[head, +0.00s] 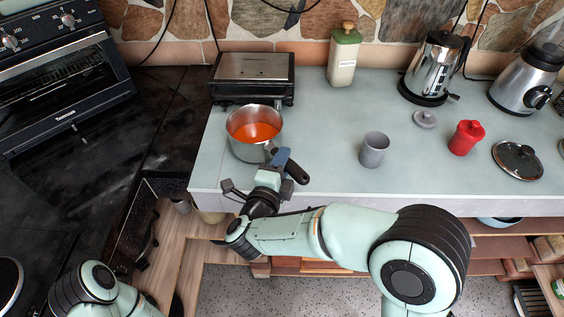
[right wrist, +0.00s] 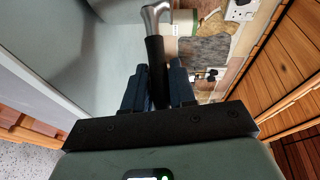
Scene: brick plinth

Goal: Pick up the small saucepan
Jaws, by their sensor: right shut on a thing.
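The small saucepan (head: 236,118) is silver with orange-red contents and stands near the left front part of the pale counter (head: 330,188). Its dark handle points toward the front right. My right gripper (head: 277,165) is at the handle, at the counter's front edge. In the right wrist view the black handle (right wrist: 155,62) runs between the two dark fingers of the gripper (right wrist: 159,90), which are shut on it. I cannot tell whether the pan's base touches the counter. My left gripper is not in view; only part of my left arm shows at the bottom left.
A silver and black appliance (head: 252,72) stands just behind the saucepan. A grey cup (head: 374,150), a red pot (head: 466,138), a glass lid (head: 517,160), a kettle (head: 436,65) and a green-topped canister (head: 343,58) stand to the right. A black oven (head: 70,75) is at the left.

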